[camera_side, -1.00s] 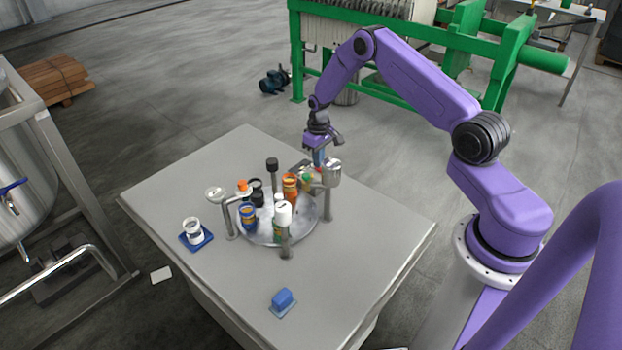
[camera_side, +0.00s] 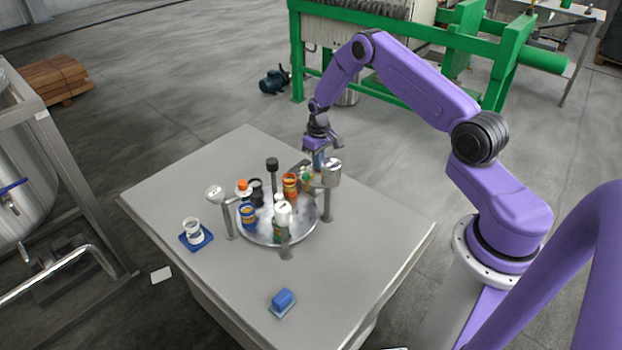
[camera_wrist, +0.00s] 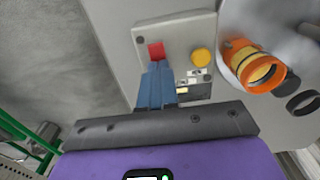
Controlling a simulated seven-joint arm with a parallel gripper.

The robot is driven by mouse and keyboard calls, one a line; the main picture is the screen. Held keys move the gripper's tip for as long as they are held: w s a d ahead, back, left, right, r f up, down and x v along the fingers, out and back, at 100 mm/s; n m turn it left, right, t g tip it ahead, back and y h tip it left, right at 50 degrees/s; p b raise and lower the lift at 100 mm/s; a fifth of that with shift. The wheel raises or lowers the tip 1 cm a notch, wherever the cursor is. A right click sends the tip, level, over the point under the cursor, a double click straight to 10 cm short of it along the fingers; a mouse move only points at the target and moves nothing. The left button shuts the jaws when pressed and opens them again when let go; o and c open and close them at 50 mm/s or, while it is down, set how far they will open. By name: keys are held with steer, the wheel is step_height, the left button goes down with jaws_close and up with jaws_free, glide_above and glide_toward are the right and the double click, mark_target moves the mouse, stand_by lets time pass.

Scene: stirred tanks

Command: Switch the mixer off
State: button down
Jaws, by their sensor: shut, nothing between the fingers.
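A pale control panel (camera_wrist: 178,60) shows in the wrist view, with a red button (camera_wrist: 156,50) and a round yellow button (camera_wrist: 201,57). My gripper (camera_wrist: 157,66) is shut and empty, its blue fingertips at the lower edge of the red button; I cannot tell whether they touch. In the side view my gripper (camera_side: 318,166) points down at the far side of a round metal plate (camera_side: 257,236), which holds several bottles and jars. The arm and a metal post partly hide the panel there.
Upright posts with wide heads, such as a metal one (camera_side: 331,175) and a black-topped one (camera_side: 272,166), stand around the plate. An orange container (camera_wrist: 252,70) is right of the panel.

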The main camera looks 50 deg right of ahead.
steer(key=shift+r, duration=3.45)
